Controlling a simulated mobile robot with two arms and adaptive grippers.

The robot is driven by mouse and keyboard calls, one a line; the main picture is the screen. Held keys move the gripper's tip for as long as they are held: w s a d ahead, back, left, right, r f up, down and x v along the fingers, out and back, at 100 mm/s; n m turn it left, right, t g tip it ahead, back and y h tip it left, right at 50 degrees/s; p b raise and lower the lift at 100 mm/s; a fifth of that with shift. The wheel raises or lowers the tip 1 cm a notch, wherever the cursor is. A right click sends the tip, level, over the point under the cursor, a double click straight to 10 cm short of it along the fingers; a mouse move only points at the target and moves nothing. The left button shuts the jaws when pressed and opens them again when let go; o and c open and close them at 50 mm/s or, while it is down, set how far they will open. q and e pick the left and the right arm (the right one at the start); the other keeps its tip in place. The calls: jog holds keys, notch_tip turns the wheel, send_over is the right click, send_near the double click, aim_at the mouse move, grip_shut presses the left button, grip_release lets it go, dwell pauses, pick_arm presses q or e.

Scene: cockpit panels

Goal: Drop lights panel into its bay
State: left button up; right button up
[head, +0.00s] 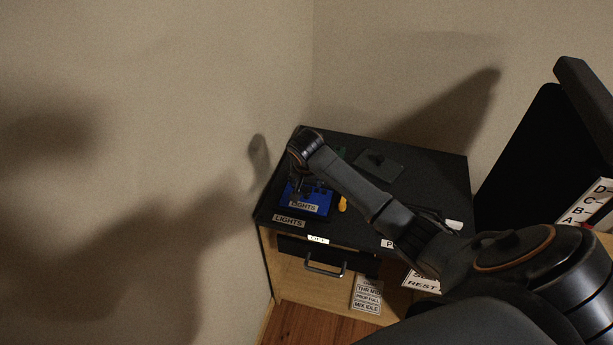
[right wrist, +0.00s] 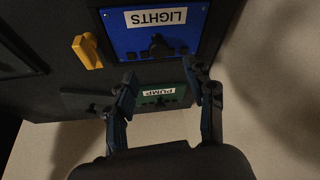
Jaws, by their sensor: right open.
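The blue lights panel (head: 318,211), with a white LIGHTS label and a dark knob, lies at the left front of the black cabinet top. It also shows in the right wrist view (right wrist: 190,40), its label upside down. I cannot tell whether it sits flush in its bay, whose edges are hidden. My right gripper (head: 300,190) is above the panel, partly blocking it in the head view. In the right wrist view the fingers (right wrist: 161,77) are spread and empty, with the panel's knob beyond the tips. My left gripper is not in view.
A green PUMP panel (right wrist: 150,97) lies on the same black top (head: 440,180). A wall rises close on the left. A drawer handle (head: 325,270) juts from the cabinet front.

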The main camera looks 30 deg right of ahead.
jog(key=shift+v, duration=1.75)
